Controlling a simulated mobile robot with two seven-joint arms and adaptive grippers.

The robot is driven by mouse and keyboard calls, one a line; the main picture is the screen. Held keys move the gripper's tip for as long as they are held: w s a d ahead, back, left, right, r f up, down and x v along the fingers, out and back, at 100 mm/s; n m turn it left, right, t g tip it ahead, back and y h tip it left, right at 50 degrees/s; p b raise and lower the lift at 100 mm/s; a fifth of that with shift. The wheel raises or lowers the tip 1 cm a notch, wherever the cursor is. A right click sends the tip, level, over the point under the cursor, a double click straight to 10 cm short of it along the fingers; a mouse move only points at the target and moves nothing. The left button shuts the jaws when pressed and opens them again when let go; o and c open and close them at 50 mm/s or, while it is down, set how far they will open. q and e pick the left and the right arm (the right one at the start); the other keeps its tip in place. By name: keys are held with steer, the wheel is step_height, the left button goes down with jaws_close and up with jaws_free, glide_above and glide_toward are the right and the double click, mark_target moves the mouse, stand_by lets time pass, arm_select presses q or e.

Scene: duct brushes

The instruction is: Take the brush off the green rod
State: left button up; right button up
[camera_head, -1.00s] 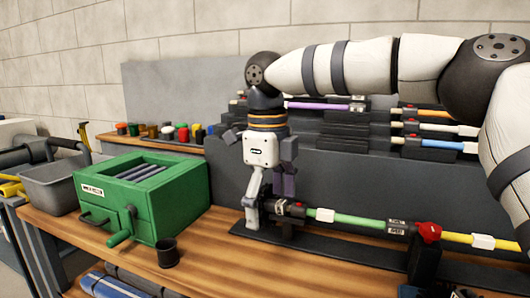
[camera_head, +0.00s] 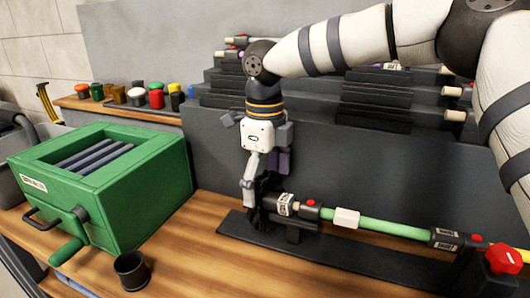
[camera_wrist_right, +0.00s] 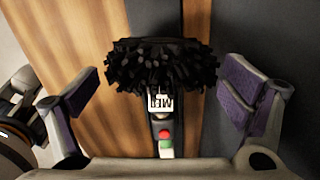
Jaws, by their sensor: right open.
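The green rod (camera_head: 382,226) lies level on a black stand (camera_head: 345,252) on the bench. A black bristled brush (camera_wrist_right: 160,68) is at the rod's left end, joined through a dark collar with a white label (camera_wrist_right: 163,103) and a red button (camera_wrist_right: 164,134). The collar also shows in the head view (camera_head: 286,204), where my gripper mostly hides the brush. My right gripper (camera_head: 262,200) is over the brush end. In the right wrist view its purple-padded fingers (camera_wrist_right: 160,100) are wide apart, one each side of the brush, with visible gaps. My left gripper is out of view.
A green box (camera_head: 150,185) with a crank and slots stands at left, with a dark cup (camera_head: 131,270) before it. A stepped dark rack (camera_head: 385,95) stands behind the rod. A red knob (camera_head: 503,258) is near the rod's right end. Wooden bench shows between box and stand.

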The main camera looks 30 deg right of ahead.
mark_target(265, 194)
steer(key=shift+f, duration=1.95)
steer(key=c, duration=1)
steer(key=shift+w+a+f, duration=0.1)
steer(key=shift+w+a, duration=0.15)
steer(key=shift+w, duration=0.2)
steer(key=shift+w+a+b, duration=0.9)
steer(key=shift+w+a, duration=0.5)
steer(key=shift+w, duration=0.1)
arm_select(q)
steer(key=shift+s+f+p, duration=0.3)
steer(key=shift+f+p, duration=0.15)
steer(key=shift+p, duration=0.1)
arm_select(e)
steer(key=shift+w+a+r, duration=0.15)
steer(key=shift+w+r, duration=0.05)
steer(key=shift+r, duration=1.2)
steer(key=shift+w+a+r, duration=0.15)
steer(key=shift+a+r, duration=0.05)
steer(key=shift+r, duration=1.15)
steer(key=shift+w+a+r, duration=0.15)
steer(key=shift+w+r, duration=0.05)
steer(key=shift+r, duration=1.2)
